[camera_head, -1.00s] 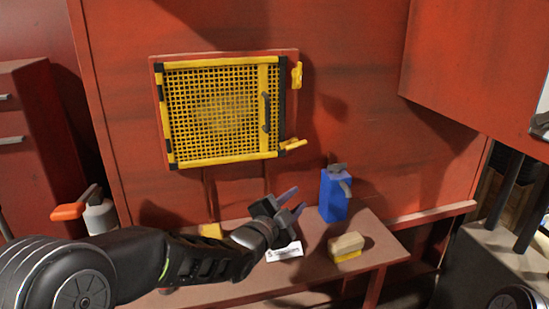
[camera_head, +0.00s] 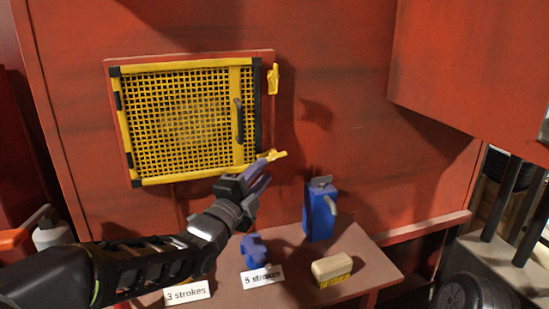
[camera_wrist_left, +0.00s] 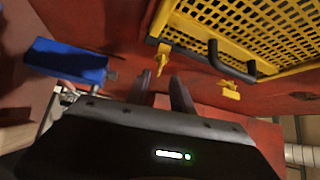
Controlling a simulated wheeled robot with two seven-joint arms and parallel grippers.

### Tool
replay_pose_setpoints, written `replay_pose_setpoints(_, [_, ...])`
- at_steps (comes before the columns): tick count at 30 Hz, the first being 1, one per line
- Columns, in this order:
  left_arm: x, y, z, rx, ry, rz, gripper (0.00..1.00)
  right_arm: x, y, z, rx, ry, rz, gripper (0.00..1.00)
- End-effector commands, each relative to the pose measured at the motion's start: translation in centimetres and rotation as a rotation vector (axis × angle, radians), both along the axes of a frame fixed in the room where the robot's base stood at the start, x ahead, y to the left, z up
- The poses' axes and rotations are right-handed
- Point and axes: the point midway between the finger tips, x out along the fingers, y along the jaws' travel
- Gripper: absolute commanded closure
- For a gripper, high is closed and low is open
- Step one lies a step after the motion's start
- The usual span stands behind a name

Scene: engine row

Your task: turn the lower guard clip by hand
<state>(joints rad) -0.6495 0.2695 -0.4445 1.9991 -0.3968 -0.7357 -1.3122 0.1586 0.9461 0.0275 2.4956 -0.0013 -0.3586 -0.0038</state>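The yellow lower guard clip (camera_head: 274,155) is at the lower right corner of the yellow mesh guard (camera_head: 183,178) and points sideways to the right. My left gripper (camera_head: 267,170) is open and empty just below and left of the clip in the head view. In the left wrist view the lower clip (camera_wrist_left: 162,58) shows beyond and between the two spread fingertips (camera_wrist_left: 163,80). I see no clear contact. The upper clip (camera_head: 272,79) stands upright beside the guard's upper right corner. My right gripper is not in view.
The guard has a black handle (camera_head: 239,121). On the bench (camera_head: 370,262) below stand a blue canister (camera_head: 318,212), a small blue object (camera_head: 253,250), a tan and yellow block (camera_head: 332,268) and stroke labels (camera_head: 262,275). A red cabinet (camera_head: 470,75) juts out at the upper right.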

Motion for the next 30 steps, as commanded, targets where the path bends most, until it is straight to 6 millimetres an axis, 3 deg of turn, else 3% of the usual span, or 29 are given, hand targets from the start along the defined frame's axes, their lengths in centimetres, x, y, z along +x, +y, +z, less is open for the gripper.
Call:
replay_pose_setpoints(15, [6.0, -3.0, 1.0, 0.001, 0.0, 0.0, 0.72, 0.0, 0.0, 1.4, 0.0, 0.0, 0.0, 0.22])
replay_pose_setpoints(26, [6.6, -3.2, 1.1, -0.001, 0.001, 0.001, 0.72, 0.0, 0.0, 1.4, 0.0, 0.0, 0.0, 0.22])
replay_pose_setpoints(30, [6.6, -3.2, 1.1, -0.001, 0.001, 0.001, 0.82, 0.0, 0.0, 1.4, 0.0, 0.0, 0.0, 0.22])
